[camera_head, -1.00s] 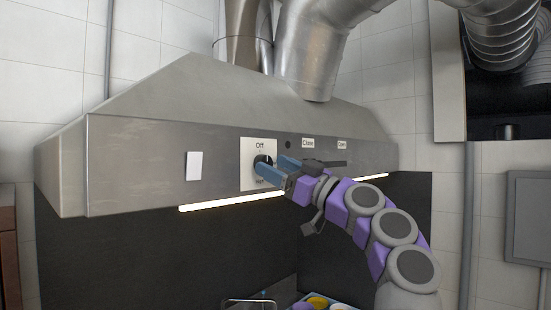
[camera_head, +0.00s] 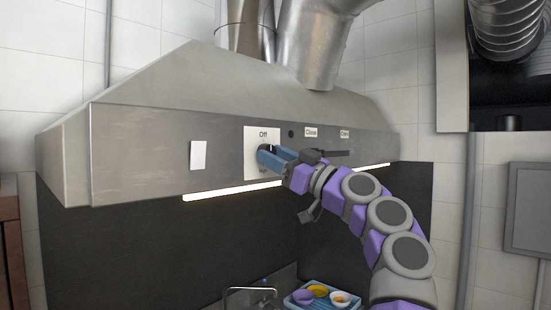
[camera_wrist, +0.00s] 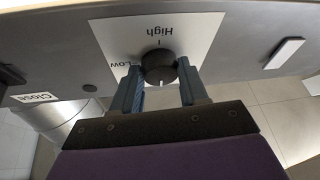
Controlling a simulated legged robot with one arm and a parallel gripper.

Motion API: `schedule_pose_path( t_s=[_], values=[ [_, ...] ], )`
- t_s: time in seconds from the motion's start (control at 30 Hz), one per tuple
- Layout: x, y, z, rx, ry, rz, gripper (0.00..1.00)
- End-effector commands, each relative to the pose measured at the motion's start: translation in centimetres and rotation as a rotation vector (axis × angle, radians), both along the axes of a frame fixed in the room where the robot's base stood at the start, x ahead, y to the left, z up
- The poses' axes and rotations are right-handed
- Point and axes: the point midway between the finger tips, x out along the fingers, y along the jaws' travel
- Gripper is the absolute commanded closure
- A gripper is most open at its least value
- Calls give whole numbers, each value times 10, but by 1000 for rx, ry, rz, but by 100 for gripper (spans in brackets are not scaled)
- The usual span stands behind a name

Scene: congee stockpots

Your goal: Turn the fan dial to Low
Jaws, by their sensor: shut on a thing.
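The fan dial (camera_head: 264,149) is a dark round knob on a white label plate (camera_head: 252,138) on the range hood's front. "Off" is printed above it in the head view; the lower word is partly covered. In the upside-down wrist view, the dial (camera_wrist: 159,67) has "High" above it and "Low" at its left. My gripper (camera_wrist: 160,80) has its two blue fingers on opposite sides of the dial, shut on it. In the head view my gripper (camera_head: 273,156) reaches it from the right and hides part of it. The dial's exact pointing is hard to tell.
The steel hood (camera_head: 140,150) carries a blank white card (camera_head: 199,155) at left and "Close" (camera_head: 311,132) and "Open" labels at right. A lit strip (camera_head: 235,190) runs under its edge. Below are a tap (camera_head: 250,290) and a blue tray (camera_head: 325,302) with small bowls.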

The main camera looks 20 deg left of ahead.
Motion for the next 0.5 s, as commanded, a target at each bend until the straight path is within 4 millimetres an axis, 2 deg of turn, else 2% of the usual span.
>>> schedule_pose_path(
  t_s=[0.27,0.5],
  values=[
    [0,-1,-2,13,28,-2,87],
    [-2,0,-5,58,141,1,87]
  ],
)
